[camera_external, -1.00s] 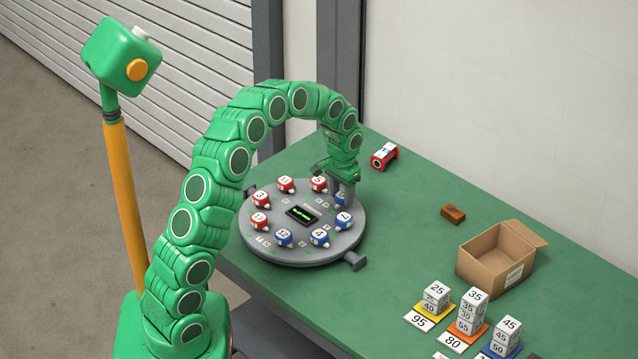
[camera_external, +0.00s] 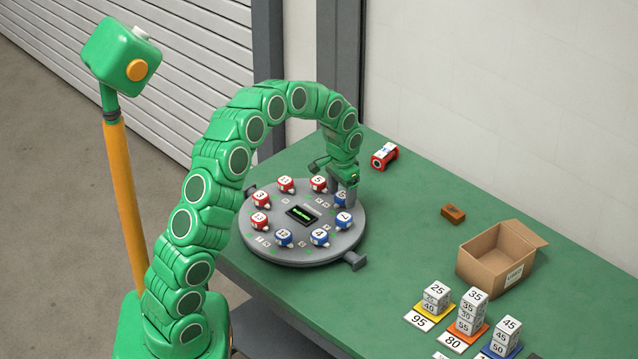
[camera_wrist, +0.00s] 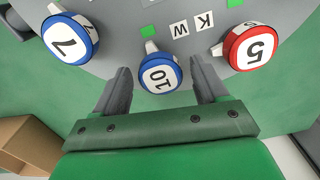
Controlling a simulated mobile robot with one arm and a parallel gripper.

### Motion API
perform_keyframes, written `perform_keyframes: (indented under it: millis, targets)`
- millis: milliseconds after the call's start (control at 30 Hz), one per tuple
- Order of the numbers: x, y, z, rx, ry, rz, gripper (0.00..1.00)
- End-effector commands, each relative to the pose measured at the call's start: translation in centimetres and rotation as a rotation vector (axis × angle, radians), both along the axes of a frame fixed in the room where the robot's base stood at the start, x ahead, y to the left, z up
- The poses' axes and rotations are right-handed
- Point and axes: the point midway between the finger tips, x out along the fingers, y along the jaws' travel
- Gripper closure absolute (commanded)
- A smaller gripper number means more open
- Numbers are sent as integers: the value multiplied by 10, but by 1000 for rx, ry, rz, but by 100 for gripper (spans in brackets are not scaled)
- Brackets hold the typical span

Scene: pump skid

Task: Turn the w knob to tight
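A blue and white knob marked 10 (camera_wrist: 157,74) sits between the fingers of my gripper (camera_wrist: 161,70) in the wrist view. A small gap shows on each side, so my gripper is open around it. In the external view my gripper (camera_external: 345,197) is low over the right side of the round plate (camera_external: 290,258) and partly hides this knob. No "tight" marking is readable.
Next to the knob are a blue knob 7 (camera_wrist: 70,38) and a red knob 5 (camera_wrist: 251,45). The plate has a dark display (camera_external: 303,214). A red and white block (camera_external: 384,156), a brown block (camera_external: 453,213), an open box (camera_external: 495,260) and numbered cube stacks (camera_external: 466,312) stand farther right.

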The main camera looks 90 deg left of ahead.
Motion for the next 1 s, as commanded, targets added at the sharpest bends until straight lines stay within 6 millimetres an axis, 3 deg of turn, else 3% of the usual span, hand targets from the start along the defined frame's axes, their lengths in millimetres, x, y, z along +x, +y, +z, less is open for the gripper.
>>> perform_keyframes:
  millis: [467,1000]
  targets:
    - [0,0,8,0,0,0,26]
    - [1,0,75,1,-1,0,26]
